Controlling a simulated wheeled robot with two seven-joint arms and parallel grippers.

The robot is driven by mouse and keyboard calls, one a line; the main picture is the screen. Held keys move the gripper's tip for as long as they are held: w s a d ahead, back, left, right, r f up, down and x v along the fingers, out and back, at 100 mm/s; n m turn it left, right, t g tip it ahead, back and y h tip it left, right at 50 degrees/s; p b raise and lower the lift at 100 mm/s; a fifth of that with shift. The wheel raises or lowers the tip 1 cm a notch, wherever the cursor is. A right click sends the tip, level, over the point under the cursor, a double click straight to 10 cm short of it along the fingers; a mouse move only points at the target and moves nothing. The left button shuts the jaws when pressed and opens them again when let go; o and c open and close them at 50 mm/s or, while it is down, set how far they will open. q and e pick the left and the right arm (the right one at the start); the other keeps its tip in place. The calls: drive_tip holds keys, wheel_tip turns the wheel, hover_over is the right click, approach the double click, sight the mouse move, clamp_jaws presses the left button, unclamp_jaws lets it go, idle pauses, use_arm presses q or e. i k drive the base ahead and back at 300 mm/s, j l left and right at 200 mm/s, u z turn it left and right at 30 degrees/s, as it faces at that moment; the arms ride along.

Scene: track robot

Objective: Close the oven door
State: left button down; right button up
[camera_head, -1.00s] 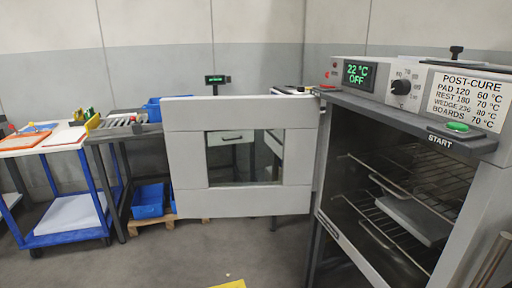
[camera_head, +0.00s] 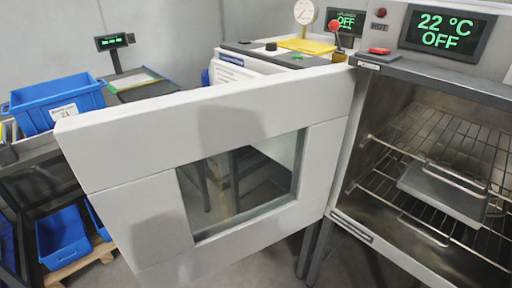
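The oven door (camera_head: 130,145) is a pale grey panel with a dark glass window (camera_head: 245,185). It stands wide open, swung out to the left from its hinge side at the left edge of the oven (camera_head: 400,72). The oven's inside is exposed, with wire racks (camera_head: 440,135) and a grey tray with a wire handle (camera_head: 445,190) on the lower rack. The display (camera_head: 445,30) reads 22 °C OFF. A shadow falls on the upper part of the door. Neither of my grippers shows in this view.
Behind the door stand a bench with a gauge (camera_head: 305,12) and yellow sheet (camera_head: 306,46), and a scale with a small display (camera_head: 115,41). A blue bin (camera_head: 57,102) sits on the left bench. Another blue bin (camera_head: 62,237) is on a pallet below.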

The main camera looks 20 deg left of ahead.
sight(125, 158)
drive_tip(key=j+z, duration=0.3)
drive_tip(key=j, duration=0.25)
drive_tip(key=j+z, duration=0.35)
drive_tip(key=j, duration=0.25)
drive_tip(key=j+z, duration=0.3)
drive_tip(key=j, duration=0.3)
drive_tip(key=k+j+z, duration=0.15)
drive_tip(key=j+z, duration=0.2)
drive_tip(key=j, duration=0.15)
drive_tip(key=j+z, duration=0.5)
drive_tip(key=j, duration=0.4)
